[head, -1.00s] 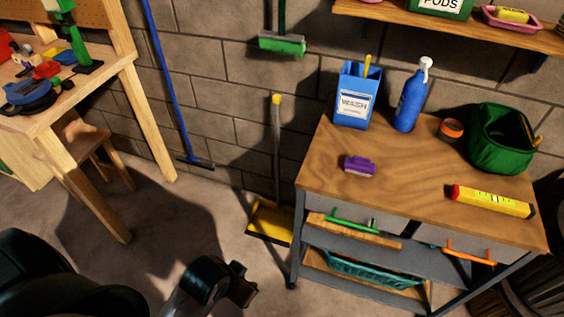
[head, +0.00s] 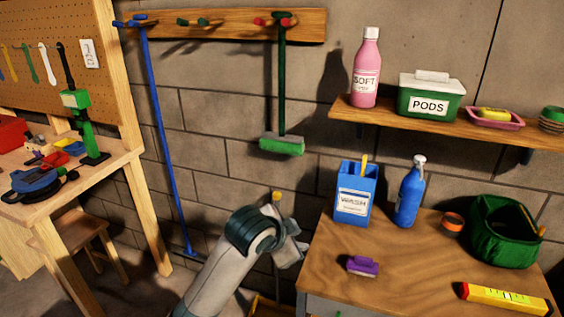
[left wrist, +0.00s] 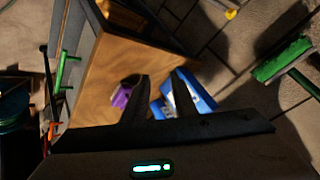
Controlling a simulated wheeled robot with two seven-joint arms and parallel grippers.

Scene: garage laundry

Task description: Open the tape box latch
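I cannot make out a tape box with a latch for certain in either view. A small purple object (head: 362,266) with a raised top lies on the wooden bench top; it also shows in the left wrist view (left wrist: 122,96). An orange ring-shaped item (head: 452,222), perhaps a tape roll, lies near the back of the bench. In the left wrist view my left gripper (left wrist: 162,84) has its two dark fingers apart with nothing between them, above the purple object and the blue box. My right gripper is not in view.
The bench (head: 330,257) also holds a blue wash box (head: 353,205), a blue bottle (head: 409,197), a green bag (head: 503,232) and a yellow level (head: 507,299). A shelf (head: 400,117) hangs above. A workbench (head: 105,178) stands left. The bench's middle is mostly clear.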

